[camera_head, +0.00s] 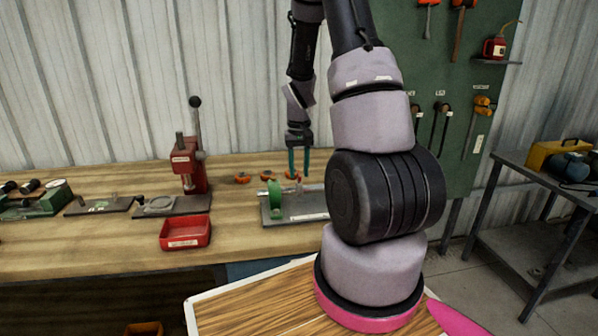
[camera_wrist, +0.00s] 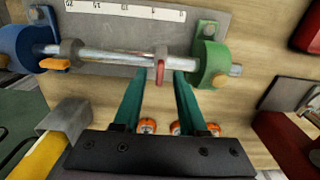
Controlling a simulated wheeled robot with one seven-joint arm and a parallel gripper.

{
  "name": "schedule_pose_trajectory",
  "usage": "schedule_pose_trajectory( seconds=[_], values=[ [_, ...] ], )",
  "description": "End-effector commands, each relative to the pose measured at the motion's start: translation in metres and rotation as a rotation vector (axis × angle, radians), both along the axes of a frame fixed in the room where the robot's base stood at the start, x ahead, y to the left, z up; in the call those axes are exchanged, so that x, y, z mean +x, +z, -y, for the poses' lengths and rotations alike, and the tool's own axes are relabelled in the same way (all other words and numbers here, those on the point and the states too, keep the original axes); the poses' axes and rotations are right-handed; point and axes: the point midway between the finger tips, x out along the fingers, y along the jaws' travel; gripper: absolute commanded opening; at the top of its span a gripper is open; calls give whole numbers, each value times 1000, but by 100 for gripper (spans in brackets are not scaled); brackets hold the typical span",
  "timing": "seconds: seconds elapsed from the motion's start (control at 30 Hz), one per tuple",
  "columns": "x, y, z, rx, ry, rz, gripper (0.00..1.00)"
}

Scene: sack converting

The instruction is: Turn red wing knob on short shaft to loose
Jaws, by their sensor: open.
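The red wing knob (camera_wrist: 160,72) sits on a grey collar (camera_wrist: 160,53) around a bright metal shaft (camera_wrist: 115,56) in the wrist view. The shaft runs between a blue holder (camera_wrist: 27,48) at left and a green holder (camera_wrist: 208,60) at right. My gripper (camera_wrist: 160,76) is open, with one teal fingertip on each side of the red knob. Gaps seem to show beside the knob, but I cannot tell whether a finger touches it. In the head view my gripper (camera_head: 298,162) points down over the fixture's grey plate (camera_head: 312,212); my arm hides part of the plate.
Another collar (camera_wrist: 71,50) is on the shaft's left part. Several orange-topped pieces lie on the bench. A red tray (camera_head: 186,233) and a red press (camera_head: 190,165) stand left of the fixture.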

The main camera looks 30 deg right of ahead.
Motion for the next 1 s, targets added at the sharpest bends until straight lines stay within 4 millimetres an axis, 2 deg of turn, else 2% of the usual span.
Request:
schedule_pose_trajectory(
  seconds=[0.3,0.5,0.7,1.0],
  values=[
    [1,62,0,-1,0,6,41],
    [1,91,0,0,1,3,41],
    [0,102,0,0,0,1,41],
    [0,101,0,0,0,0,41]
  ],
)
